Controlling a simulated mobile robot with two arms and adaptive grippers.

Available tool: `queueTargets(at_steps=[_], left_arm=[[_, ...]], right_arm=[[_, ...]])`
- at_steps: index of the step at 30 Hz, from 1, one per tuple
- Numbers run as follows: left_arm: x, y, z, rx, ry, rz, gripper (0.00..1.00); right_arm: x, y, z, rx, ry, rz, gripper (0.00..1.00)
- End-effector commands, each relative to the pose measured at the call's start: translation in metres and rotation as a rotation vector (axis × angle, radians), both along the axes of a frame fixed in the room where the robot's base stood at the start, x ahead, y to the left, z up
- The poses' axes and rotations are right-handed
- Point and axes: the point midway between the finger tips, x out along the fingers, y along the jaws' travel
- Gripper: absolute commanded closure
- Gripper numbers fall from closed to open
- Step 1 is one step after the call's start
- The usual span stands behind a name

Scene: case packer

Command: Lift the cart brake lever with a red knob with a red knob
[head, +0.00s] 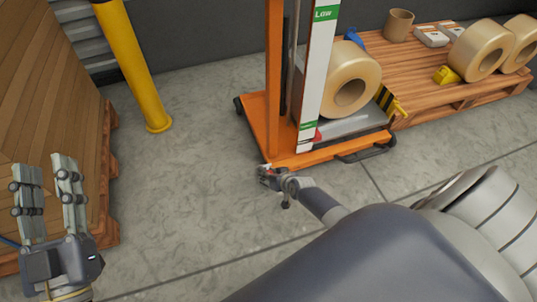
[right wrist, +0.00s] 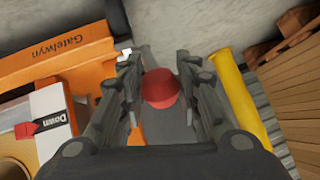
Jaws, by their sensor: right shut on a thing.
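The orange cart (head: 345,145) stands on the floor at the middle of the head view, with a white panel on its mast. My right gripper (head: 268,176) reaches down to the near corner of the cart base. In the right wrist view the red knob (right wrist: 160,88) of the brake lever sits between the two fingers (right wrist: 165,100), which are shut on it. The lever below the knob is mostly hidden. My left gripper (head: 50,180) is open and empty at the left, beside the wooden stack.
A large tape roll (head: 350,82) rests on the cart. A wooden pallet (head: 415,65) behind it bears more rolls, a brown cup (head: 398,25) and small boxes. A yellow post (head: 132,65) and a wooden stack (head: 45,100) stand left. The floor between is clear.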

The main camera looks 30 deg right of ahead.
Motion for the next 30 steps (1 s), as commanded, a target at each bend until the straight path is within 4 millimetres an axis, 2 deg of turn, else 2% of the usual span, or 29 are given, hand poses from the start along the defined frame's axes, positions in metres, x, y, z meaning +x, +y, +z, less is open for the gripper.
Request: queueTargets(at_steps=[1,7,8,10,21,30], left_arm=[[0.0,0.0,0.0,0.0,0.0,0.0,0.64],[0.0,0.0,0.0,0.0,0.0,0.0,0.64],[0.0,0.0,0.0,0.0,0.0,0.0,0.64],[0.0,0.0,0.0,0.0,0.0,0.0,0.64],[0.0,0.001,0.0,0.0,-0.001,0.0,0.64],[0.0,0.0,0.0,0.0,-0.001,0.0,0.64]], right_arm=[[0.006,-0.004,0.007,-0.005,-0.018,-0.006,1.0],[0.006,-0.004,0.007,-0.004,-0.019,-0.005,1.0],[0.006,-0.004,0.007,-0.004,-0.019,-0.005,0.63],[0.006,-0.004,0.007,-0.004,-0.017,-0.005,0.48],[0.001,-0.001,0.003,-0.001,-0.007,-0.001,0.48],[-0.014,0.001,0.014,0.003,-0.006,0.0,0.48]])
